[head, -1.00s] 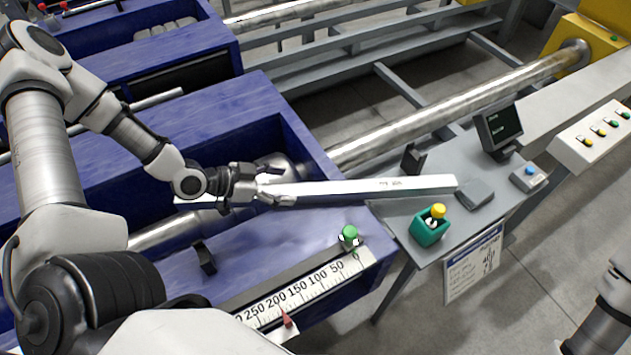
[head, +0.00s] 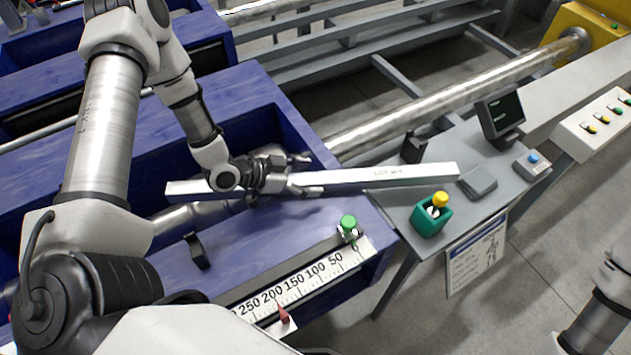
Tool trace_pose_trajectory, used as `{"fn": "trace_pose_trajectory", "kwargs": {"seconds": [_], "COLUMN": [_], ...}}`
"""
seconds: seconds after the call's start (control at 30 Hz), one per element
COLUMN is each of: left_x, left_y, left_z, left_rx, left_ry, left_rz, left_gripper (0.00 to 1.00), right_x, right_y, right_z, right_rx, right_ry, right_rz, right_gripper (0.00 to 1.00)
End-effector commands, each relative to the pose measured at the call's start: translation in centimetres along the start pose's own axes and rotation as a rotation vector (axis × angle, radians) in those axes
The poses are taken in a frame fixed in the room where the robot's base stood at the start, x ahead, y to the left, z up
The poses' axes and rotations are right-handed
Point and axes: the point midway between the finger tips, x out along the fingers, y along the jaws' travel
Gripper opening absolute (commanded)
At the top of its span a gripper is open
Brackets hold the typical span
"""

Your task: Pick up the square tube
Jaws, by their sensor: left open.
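The square tube (head: 405,176) is a long, pale metal bar with small dark markings. It lies across the blue trough, and its right end reaches over the grey side table. My left gripper (head: 307,175) is open at the tube's middle. One finger shows on the far side of the tube and one on the near side. I cannot tell whether either touches it. The gripper hides part of the tube. My right gripper is out of view; only part of my right arm shows at the lower right.
The blue trough (head: 255,88) has raised walls and holds a round bar. A ruler scale (head: 300,288) and a green knob (head: 348,223) are at its front. The grey table carries a teal box (head: 431,219), a small screen (head: 499,112) and a grey pad (head: 478,181).

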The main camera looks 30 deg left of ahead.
Motion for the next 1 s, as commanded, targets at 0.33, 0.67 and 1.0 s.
{"fn": "trace_pose_trajectory", "kwargs": {"seconds": [0.33, 0.67, 1.0], "left_x": [-0.1, -0.1, -2.3], "left_y": [0.0, 0.0, -0.1], "left_z": [0.0, -0.1, -4.4], "left_rx": [-0.001, 0.0, 0.0], "left_ry": [-0.001, 0.0, 0.009], "left_rz": [0.0, -0.001, -0.004], "left_gripper": [0.0, 0.0, 0.0], "right_x": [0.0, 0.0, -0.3], "right_y": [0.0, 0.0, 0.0], "right_z": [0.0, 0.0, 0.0], "right_rx": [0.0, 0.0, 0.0], "right_ry": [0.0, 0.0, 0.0], "right_rz": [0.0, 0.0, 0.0], "right_gripper": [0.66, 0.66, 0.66]}}
